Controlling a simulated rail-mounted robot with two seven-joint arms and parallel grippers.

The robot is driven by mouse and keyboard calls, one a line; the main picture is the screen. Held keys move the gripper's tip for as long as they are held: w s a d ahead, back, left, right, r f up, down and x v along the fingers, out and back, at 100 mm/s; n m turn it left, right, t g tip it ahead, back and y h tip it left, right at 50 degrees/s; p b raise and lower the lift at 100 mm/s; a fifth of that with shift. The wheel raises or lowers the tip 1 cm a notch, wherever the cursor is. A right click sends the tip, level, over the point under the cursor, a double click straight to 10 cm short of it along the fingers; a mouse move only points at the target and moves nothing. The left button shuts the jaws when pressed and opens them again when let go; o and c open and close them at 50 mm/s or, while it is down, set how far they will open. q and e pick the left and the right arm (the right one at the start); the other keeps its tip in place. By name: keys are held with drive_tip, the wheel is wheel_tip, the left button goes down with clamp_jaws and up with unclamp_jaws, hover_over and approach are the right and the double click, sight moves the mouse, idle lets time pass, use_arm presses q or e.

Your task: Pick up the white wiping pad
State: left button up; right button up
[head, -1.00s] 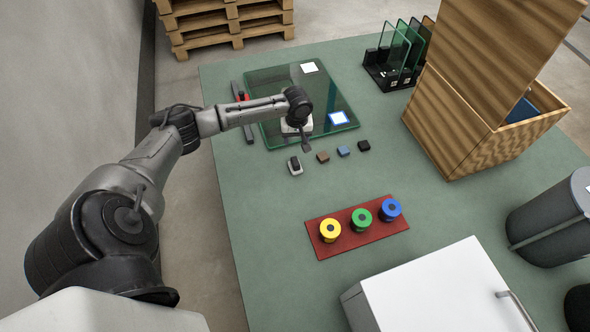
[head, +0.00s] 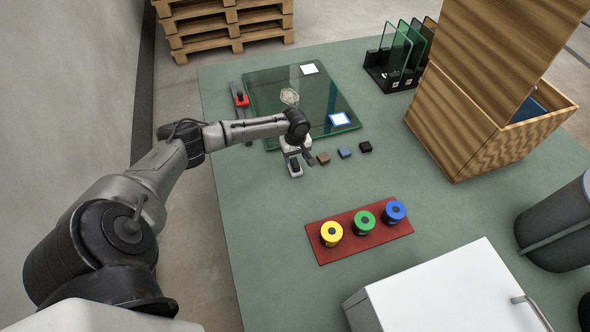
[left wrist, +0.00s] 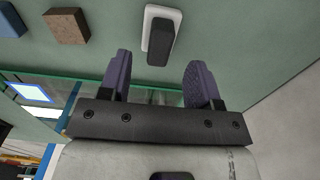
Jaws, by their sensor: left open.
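The white wiping pad (head: 296,173) lies on the green table top, just in front of the glass pane, with a dark block-shaped handle on it. It also shows in the left wrist view (left wrist: 150,42), ahead of and roughly between the fingertips. My left gripper (head: 298,160) is open and empty, above and close to the pad; part of the pad is hidden behind it in the head view. The two purple-grey fingers stand apart in the left wrist view (left wrist: 160,64), one to each side of the pad's line. My right gripper is not in view.
Brown (head: 323,159), blue (head: 344,153) and black (head: 365,147) blocks sit right of the pad. Behind is the glass pane (head: 335,95) with a pale smudge (head: 289,97). A red board (head: 318,251) with three colored rolls stands in front. The table left of the pad is clear.

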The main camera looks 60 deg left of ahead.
sight(295, 162)
use_arm(q)
drive_tip(key=shift+a+f+b, duration=0.15)
drive_tip(key=shift+f+b, duration=1.95)
drive_tip(key=shift+f, duration=0.45)
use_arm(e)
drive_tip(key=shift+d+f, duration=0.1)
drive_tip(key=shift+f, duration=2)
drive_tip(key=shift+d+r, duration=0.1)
use_arm(q)
drive_tip(key=shift+c, duration=0.2)
drive_tip(key=c, duration=1)
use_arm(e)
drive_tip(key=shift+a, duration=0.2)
use_arm(q)
drive_tip(key=shift+o, duration=0.2)
drive_tip(key=shift+r, duration=0.15)
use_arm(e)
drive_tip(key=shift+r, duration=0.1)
